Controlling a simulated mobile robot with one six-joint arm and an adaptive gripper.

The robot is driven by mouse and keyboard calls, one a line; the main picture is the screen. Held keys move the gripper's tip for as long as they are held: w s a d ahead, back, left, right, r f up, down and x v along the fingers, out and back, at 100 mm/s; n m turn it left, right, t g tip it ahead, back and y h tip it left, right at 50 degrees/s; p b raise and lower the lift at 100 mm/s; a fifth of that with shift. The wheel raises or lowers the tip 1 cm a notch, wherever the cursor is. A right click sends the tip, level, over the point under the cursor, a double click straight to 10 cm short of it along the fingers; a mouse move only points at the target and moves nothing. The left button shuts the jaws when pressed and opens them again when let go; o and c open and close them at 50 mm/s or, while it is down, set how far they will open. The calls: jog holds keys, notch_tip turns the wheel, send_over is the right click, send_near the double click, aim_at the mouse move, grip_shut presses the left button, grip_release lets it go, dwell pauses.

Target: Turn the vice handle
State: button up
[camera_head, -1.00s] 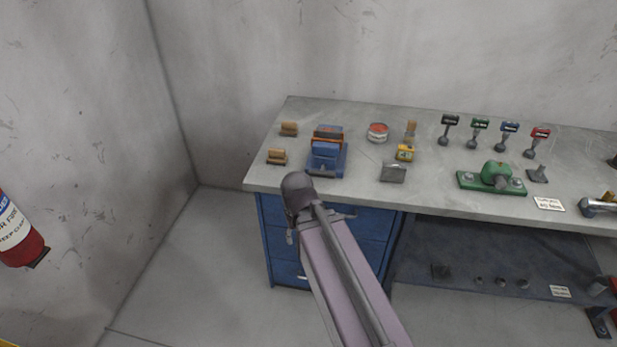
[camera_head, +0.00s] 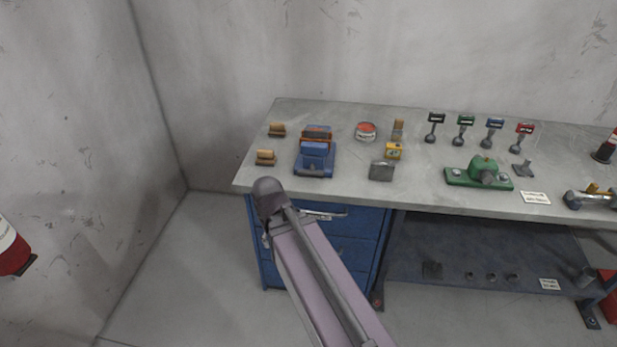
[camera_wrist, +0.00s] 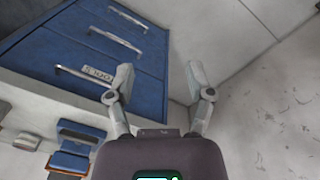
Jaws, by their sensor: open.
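The blue vice (camera_head: 316,158) with orange parts sits on the left part of the grey workbench (camera_head: 345,195), near its front edge. Its handle is too small to make out clearly. In the wrist view the vice (camera_wrist: 78,135) shows partly at the lower left, to the left of my gripper. My gripper (camera_wrist: 160,75) is open and empty, its two fingers spread apart and away from the vice. In the head view my arm stands in front of the bench, left of the vice; the gripper's fingers are not distinct there.
Blue drawers (camera_head: 345,247) with metal handles are under the bench. A red extinguisher (camera_head: 12,248) is at the left. Floor left of the bench is clear.

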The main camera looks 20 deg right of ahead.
jog(key=w+d+f+t+h+b, duration=0.1)
jog(key=w+d+f+h+b, duration=0.3)
jog(key=d+f+b, duration=0.15)
jog(key=n+t+h+b, duration=0.7)
jog(key=t+h+b, duration=0.25)
jog(key=b, duration=0.65)
send_near(309, 176)
jog(key=a, duration=0.3)
jog(key=shift+s+d+f+g+h, duration=0.1)
jog(key=shift+s+d+g+h, duration=0.1)
jog(key=shift+s+g+h, duration=0.25)
jog(key=x, duration=1.3)
jog(key=shift+w+d, duration=0.25)
jog(key=shift+d, duration=0.05)
